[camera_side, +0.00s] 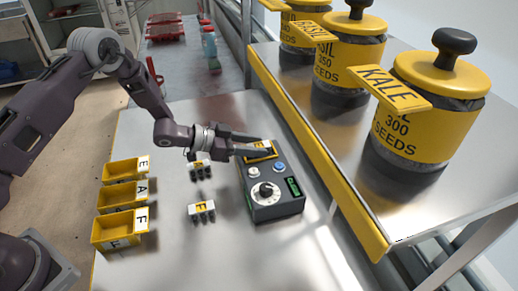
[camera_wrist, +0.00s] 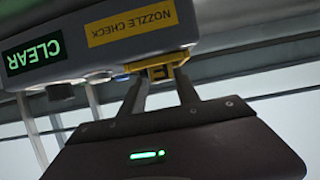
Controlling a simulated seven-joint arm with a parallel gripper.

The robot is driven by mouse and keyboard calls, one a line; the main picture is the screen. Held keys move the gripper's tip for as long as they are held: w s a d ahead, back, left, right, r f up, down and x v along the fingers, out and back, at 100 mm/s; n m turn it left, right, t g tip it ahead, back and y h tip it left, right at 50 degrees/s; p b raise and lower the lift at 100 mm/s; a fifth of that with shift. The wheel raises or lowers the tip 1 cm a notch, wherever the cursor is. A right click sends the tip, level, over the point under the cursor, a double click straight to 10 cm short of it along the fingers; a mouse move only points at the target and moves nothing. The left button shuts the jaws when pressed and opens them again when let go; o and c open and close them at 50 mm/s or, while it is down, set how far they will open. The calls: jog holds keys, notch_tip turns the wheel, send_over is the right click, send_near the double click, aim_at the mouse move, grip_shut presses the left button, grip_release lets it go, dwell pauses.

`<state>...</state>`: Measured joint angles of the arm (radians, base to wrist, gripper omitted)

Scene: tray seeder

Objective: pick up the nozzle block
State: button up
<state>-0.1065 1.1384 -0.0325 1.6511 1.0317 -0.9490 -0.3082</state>
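A nozzle block (camera_side: 259,146) with a letter E label sits at the far end of the dark control box (camera_side: 275,208), in its yellow-edged check spot. In the wrist view the yellow block (camera_wrist: 160,72) shows between my fingertips, by the box's NOZZLE CHECK label (camera_wrist: 132,22). My gripper (camera_side: 266,147) reaches in from the left with one finger on each side of the block. I cannot tell whether the fingers touch it. Two more white-and-yellow nozzle blocks lie on the table, one under my wrist (camera_side: 200,169) and one nearer, lettered F (camera_side: 201,211).
Three yellow lettered bins (camera_side: 118,232) stand at the table's left edge. The box has a dial, buttons and a green CLEAR display (camera_wrist: 34,52). A raised metal shelf (camera_side: 345,150) with large seed jars (camera_side: 425,105) is close on the right. The front table is clear.

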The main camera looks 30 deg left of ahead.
grip_shut()
notch_tip(320, 180, up, 10)
dwell(1.1)
